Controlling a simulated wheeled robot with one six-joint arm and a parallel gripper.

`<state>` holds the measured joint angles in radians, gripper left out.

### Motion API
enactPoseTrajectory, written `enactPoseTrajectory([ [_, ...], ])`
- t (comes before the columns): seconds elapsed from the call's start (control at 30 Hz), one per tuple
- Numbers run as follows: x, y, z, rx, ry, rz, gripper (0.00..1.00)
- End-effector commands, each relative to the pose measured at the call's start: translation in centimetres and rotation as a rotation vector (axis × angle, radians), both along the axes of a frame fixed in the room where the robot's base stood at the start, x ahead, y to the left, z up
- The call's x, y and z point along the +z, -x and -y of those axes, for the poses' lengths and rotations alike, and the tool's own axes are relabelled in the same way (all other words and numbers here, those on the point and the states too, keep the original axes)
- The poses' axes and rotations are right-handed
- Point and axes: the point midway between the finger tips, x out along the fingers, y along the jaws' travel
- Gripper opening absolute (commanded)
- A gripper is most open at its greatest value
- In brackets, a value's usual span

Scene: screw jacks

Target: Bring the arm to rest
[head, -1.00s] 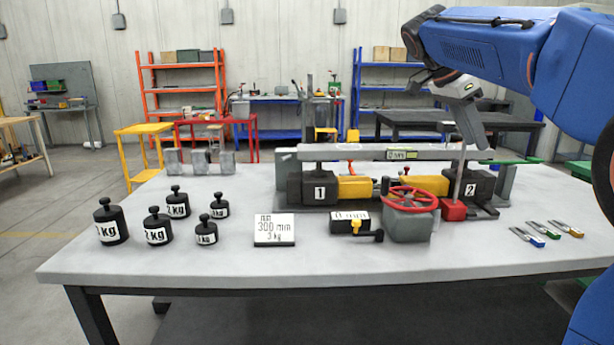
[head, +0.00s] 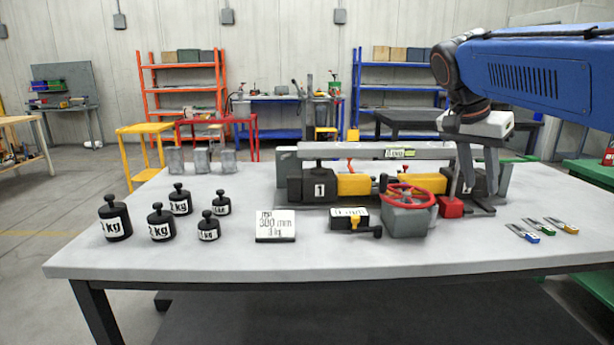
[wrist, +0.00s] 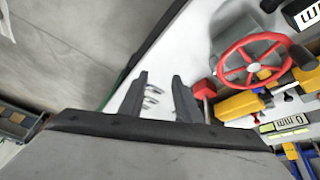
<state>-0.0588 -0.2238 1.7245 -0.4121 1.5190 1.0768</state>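My gripper (head: 479,180) hangs fingers down in the head view, in front of jack 2 at the right end of the screw-jack rig. In the wrist view its two fingers (wrist: 160,82) stand apart with nothing between them, so it is open and empty. The rig's grey beam (head: 375,151) lies across the jacks; jack 1 (head: 318,185) is at the left, and jack 2 is partly hidden behind my fingers. The red handwheel (head: 408,196) sits on a grey box (head: 405,221), left of my gripper. It also shows in the wrist view (wrist: 250,62).
Several black weights (head: 160,224) stand on the left of the grey table (head: 250,266). A sign (head: 275,226) and a readout box (head: 349,218) stand near the middle. Several small coloured-end tools (head: 543,228) lie at the right. The front strip of table is clear.

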Motion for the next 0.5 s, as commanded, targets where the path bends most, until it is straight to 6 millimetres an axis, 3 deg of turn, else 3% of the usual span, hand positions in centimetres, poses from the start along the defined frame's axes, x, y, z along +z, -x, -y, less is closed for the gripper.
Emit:
enactPoseTrajectory([
  [0.1, -3.0, 3.5, -0.8, 0.154, -0.033, -0.021, 0.31],
  [0.5, -14.6, 13.8, -4.5, 0.665, -0.102, -0.025, 0.31],
])
